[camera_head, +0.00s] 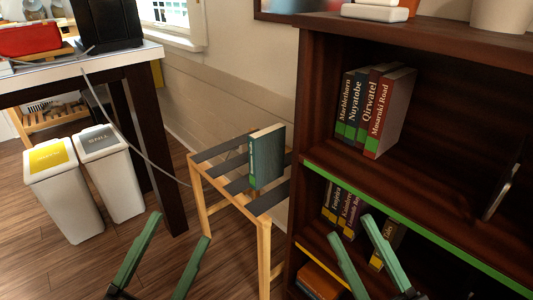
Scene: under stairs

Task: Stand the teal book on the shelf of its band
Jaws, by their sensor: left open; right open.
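The teal book (269,155) stands upright on a slatted wooden stool (234,155), its spine facing left and a green band at the spine's foot. The dark bookcase (309,95) is on the right. Its upper shelf has a green edge strip (400,225) and holds several upright books (388,112) with green bands at the left. The shelf below has a yellow strip (322,263). My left gripper (180,230) is open and empty, low in front of the stool. My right gripper (351,229) is open and empty in front of the lower shelf.
Lower-shelf books (341,208) with yellow bands are partly hidden by my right gripper. A dark metal object (496,192) stands at the green shelf's right, with clear room left of it. Two bins (62,188) and a table (140,100) are at left.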

